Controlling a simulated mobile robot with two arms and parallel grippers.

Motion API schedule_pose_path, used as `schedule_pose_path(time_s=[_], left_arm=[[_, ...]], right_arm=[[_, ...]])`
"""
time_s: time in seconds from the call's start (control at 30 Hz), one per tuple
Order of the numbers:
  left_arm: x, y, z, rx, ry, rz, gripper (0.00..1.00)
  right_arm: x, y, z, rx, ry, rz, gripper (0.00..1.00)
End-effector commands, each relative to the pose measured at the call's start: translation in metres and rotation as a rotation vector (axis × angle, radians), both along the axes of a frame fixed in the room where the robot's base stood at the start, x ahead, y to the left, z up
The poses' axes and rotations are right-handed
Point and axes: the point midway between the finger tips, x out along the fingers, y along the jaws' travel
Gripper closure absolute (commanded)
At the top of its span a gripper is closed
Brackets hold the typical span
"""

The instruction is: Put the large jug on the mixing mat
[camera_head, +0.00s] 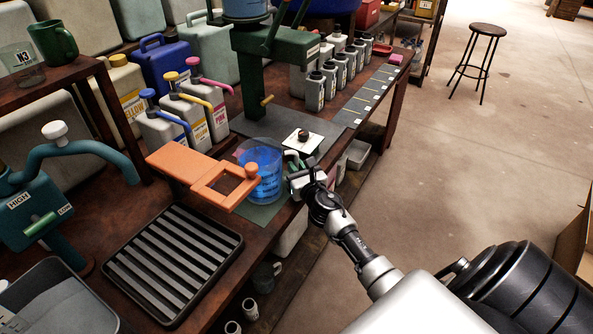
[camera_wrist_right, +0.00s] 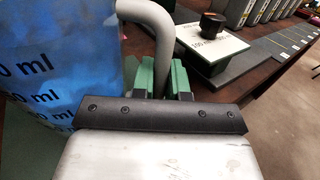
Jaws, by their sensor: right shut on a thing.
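The large jug (camera_head: 262,172) is clear, with blue liquid in it and volume marks on its side. In the head view it is upright over a dark green mat (camera_head: 262,212) at the table's front edge; I cannot tell whether it touches the mat. My right gripper (camera_head: 299,168) is at the jug's right side, shut on its grey handle. In the wrist view the handle (camera_wrist_right: 160,40) runs between the green fingers, and the blue jug (camera_wrist_right: 45,75) fills the left side. My left gripper is not in view.
An orange frame (camera_head: 182,168) overlaps the jug's left side. A black slatted rack (camera_head: 172,262) lies front left. A white plate with a small dark piece (camera_head: 303,141) is just behind my right gripper. A green press (camera_head: 270,62), coloured pump bottles (camera_head: 190,112) and several grey bottles (camera_head: 330,75) stand behind.

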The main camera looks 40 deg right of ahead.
Motion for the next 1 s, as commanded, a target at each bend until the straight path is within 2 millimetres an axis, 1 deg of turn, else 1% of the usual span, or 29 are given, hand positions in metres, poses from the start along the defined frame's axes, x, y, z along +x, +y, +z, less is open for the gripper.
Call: schedule_pose_path(time_s=[0.1,0.23,0.27,0.4,0.67,0.77,0.87,1.0], left_arm=[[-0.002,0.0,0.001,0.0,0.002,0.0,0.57],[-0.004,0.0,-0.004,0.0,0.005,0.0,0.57],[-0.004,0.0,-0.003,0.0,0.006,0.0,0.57],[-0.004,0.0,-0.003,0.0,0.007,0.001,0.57],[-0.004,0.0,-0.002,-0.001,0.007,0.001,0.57],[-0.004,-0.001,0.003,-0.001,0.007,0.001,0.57],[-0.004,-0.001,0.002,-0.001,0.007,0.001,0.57],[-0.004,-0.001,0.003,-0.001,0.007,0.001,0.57]], right_arm=[[0.0,0.0,0.002,0.0,-0.003,0.0,1.0],[0.0,0.0,-0.003,0.0,-0.003,0.0,1.0],[0.0,0.0,-0.002,0.0,0.0,-0.001,0.83],[0.0,0.0,-0.002,0.0,0.0,-0.001,0.61],[0.0,0.0,-0.002,0.0,0.0,-0.001,0.6],[0.0,0.0,0.003,0.001,0.0,-0.001,0.6],[-0.013,0.002,0.0,-0.001,0.002,-0.001,0.6],[-0.041,0.008,-0.001,-0.002,0.004,0.001,0.6]])
